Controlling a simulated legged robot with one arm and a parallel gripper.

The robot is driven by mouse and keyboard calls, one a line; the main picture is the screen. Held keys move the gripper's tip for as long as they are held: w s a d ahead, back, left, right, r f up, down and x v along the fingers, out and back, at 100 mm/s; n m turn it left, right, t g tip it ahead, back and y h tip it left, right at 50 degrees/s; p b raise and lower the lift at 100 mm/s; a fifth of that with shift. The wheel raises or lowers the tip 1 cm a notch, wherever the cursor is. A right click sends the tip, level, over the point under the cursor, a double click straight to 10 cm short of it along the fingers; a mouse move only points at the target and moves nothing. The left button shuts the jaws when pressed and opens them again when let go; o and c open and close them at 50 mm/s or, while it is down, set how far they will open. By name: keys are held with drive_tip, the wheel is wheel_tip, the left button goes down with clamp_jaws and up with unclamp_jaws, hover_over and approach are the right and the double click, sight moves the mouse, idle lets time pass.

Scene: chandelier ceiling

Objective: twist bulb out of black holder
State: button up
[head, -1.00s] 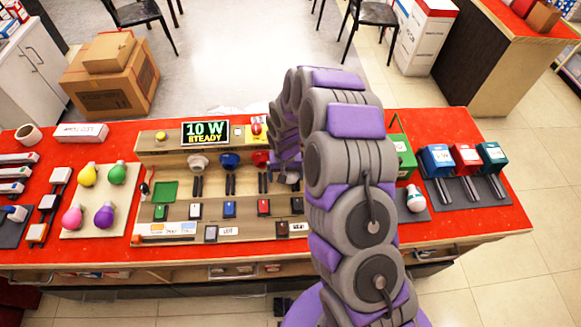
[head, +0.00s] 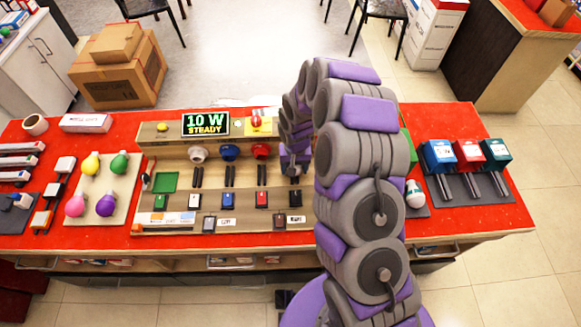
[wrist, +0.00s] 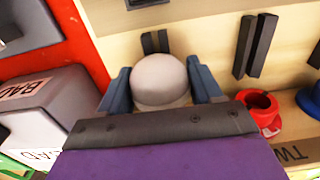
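My gripper (wrist: 160,83) has its two blue-grey fingers on either side of a round white bulb (wrist: 160,78) in the wrist view. Both fingers appear to touch the bulb's sides. In the head view my gripper (head: 294,166) is at the right end of the row of holders on the wooden board, beside the red holder (head: 261,150). The black holder is not visible; my gripper and arm cover its place. The bulb's base is hidden too, so I cannot tell how it sits. A display (head: 205,124) reads "10 W STEADY".
A blue holder (head: 229,152) and a white holder (head: 198,154) stand left of the red one. Dark paired bars (wrist: 155,42) lie close to the bulb. A grey box marked "BAD" (wrist: 42,105) is at the left in the wrist view. Loose coloured bulbs rest on a pale board (head: 78,212).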

drive_tip(key=shift+d, duration=0.5)
drive_tip(key=shift+c, duration=0.7)
drive_tip(key=shift+a, duration=0.35)
drive_tip(key=shift+s+a, duration=0.1)
drive_tip(key=shift+a, duration=0.25)
drive_tip(key=c, duration=0.4)
drive_tip(key=shift+s+d, duration=0.15)
drive_tip(key=shift+s, duration=0.5)
drive_tip(key=shift+c, duration=0.3)
drive_tip(key=shift+s, duration=0.95)
drive_tip(key=shift+r, duration=0.15)
wheel_tip(320, 180, up, 8)
drive_tip(key=p, duration=0.2)
